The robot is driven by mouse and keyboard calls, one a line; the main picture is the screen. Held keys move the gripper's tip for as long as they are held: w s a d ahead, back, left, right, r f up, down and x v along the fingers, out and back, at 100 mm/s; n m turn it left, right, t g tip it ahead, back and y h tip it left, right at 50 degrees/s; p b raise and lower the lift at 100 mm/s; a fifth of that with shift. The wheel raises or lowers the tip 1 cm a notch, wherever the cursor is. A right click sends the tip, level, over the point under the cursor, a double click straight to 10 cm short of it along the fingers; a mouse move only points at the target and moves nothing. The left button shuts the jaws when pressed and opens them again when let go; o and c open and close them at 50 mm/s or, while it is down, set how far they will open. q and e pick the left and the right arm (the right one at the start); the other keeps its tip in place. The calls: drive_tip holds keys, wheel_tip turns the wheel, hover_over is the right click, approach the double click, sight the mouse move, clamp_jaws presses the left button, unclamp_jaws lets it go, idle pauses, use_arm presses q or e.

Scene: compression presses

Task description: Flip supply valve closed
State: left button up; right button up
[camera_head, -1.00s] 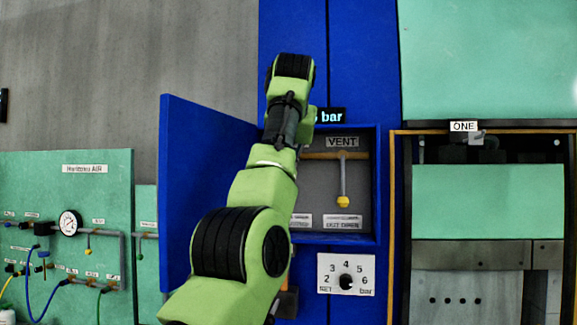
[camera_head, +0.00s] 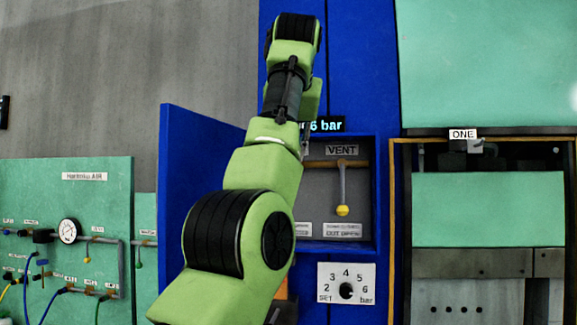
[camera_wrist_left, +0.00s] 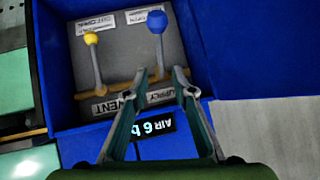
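The supply valve's lever with a blue knob (camera_wrist_left: 157,22) shows in the left wrist view, which sees the box upside down. Its stem runs from the knob to the pipe by the SUPPLY label (camera_wrist_left: 160,97). My left gripper (camera_wrist_left: 160,73) is open and empty. Its fingertips appear on either side of the stem's pipe end; I cannot tell how deep they reach or whether they touch. In the head view my left arm hides the supply valve and the gripper. My right gripper is not in view.
The vent lever with a yellow knob (camera_head: 342,211) hangs down beside the supply valve; its knob also shows in the left wrist view (camera_wrist_left: 91,38). The blue box door (camera_head: 195,190) stands open at left. A display (camera_head: 326,125) reads 6 bar. A pressure dial (camera_head: 346,284) sits below.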

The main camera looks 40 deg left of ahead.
use_arm(q)
drive_tip(key=v, duration=0.3)
drive_tip(key=shift+s+d+r, duration=0.1)
drive_tip(key=shift+s+r, duration=0.05)
drive_tip(key=shift+s, duration=0.05)
idle(0.5)
